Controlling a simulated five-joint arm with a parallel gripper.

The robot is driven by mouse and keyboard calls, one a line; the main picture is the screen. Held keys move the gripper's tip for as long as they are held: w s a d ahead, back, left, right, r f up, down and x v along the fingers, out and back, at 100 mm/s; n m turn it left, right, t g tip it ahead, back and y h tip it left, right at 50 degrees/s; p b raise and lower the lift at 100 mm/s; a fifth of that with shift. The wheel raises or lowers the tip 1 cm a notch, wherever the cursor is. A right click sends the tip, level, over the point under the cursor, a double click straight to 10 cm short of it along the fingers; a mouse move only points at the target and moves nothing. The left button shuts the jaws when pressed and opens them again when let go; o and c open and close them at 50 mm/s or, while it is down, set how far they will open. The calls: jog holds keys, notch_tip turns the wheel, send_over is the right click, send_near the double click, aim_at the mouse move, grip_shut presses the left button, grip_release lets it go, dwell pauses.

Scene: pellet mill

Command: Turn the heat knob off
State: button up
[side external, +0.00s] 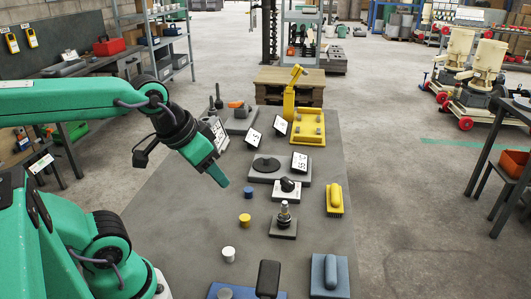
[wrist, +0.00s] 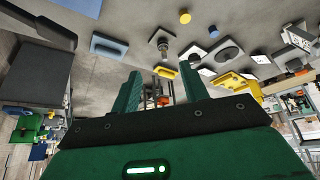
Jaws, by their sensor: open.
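A black knob (side external: 287,184) sits on a small white block on the grey bench, just in front of a grey unit with a dark round plate (side external: 266,165). I take it for the heat knob; which setting it points to is too small to read. My gripper (side external: 217,177) hangs in the air to the left of the knob, apart from it. In the wrist view my gripper (wrist: 161,84) has its two green fingers spread with nothing held between them. The knob block (wrist: 194,57) shows partly behind a finger there.
A dark post on a grey base (side external: 284,221) stands in front of the knob. A yellow brush-like block (side external: 335,200) lies to its right. Blue (side external: 248,191), yellow (side external: 245,219) and white (side external: 229,253) cylinders stand to the left. Bare bench (side external: 180,235) lies left of them.

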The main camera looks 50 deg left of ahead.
jog(key=w+a+r+n+g, duration=0.15)
jog(key=w+n, duration=0.25)
jog(key=w, duration=0.4)
jog(key=n+g, duration=0.4)
jog(key=n, duration=0.9)
send_over(287, 180)
notch_tip(287, 180, down, 15)
jog(key=shift+d, duration=0.15)
jog(key=shift+w+f+n, duration=0.1)
jog(key=shift+f+n, duration=0.1)
jog(key=shift+n, duration=0.1)
jog(key=shift+f, duration=3.95)
